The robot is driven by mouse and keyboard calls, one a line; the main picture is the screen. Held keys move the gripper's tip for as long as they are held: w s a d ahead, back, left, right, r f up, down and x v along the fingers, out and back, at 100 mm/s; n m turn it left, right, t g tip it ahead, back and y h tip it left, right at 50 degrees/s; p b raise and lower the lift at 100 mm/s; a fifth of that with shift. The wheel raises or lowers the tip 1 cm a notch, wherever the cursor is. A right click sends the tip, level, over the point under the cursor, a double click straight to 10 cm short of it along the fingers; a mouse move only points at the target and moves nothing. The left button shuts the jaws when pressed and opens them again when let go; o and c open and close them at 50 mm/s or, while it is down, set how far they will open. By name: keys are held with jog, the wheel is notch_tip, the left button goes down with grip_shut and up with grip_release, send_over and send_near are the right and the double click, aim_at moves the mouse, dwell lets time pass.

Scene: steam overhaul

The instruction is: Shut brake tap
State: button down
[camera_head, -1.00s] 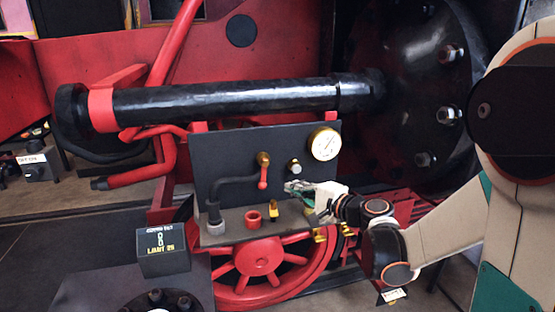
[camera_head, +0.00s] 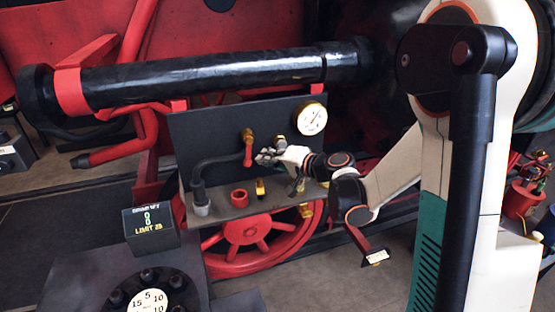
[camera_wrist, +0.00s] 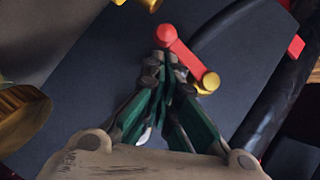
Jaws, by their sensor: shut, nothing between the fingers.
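The brake tap is a red lever (camera_head: 248,153) on a brass pivot, mounted on the front of a dark upright panel (camera_head: 195,135). In the head view the lever hangs down from the pivot. The wrist view shows the red lever (camera_wrist: 184,52) running from a round red knob to the brass pivot (camera_wrist: 208,83). My gripper (camera_head: 263,157) is just right of the lever's lower part. Its green-sided fingers (camera_wrist: 165,62) are shut, and their tips are close beside the lever near its knob end. I cannot tell whether they touch it.
A round gauge (camera_head: 312,119) and a brass fitting (camera_head: 280,143) are on the panel. A black pipe (camera_head: 215,163) bends left of the lever. A red cup (camera_head: 239,198) and a yellow item (camera_head: 260,187) stand on the ledge below. A small display box (camera_head: 151,228) is in front.

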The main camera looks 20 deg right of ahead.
aim_at(249, 160)
jog(key=shift+w+a+f, duration=0.15)
jog(key=shift+w+a, duration=0.25)
jog(key=shift+w, duration=0.2)
jog(key=shift+f, duration=0.1)
jog(key=shift+a+f+b, duration=0.1)
jog(key=shift+a+b, duration=0.05)
jog(key=shift+b, duration=0.4)
jog(key=shift+a+f+m+y+b, duration=0.15)
jog(key=shift+a+m+y+b, duration=0.1)
jog(key=shift+m+y+b, duration=0.45)
jog(key=a+m+b, duration=0.1)
jog(key=b, duration=0.1)
jog(key=a+m+t+b, duration=0.1)
jog(key=b, duration=0.1)
jog(key=shift+a+f+t+y+b, duration=0.1)
jog(key=shift+f+t+y+b, duration=0.1)
jog(key=shift+t+y+b, duration=0.1)
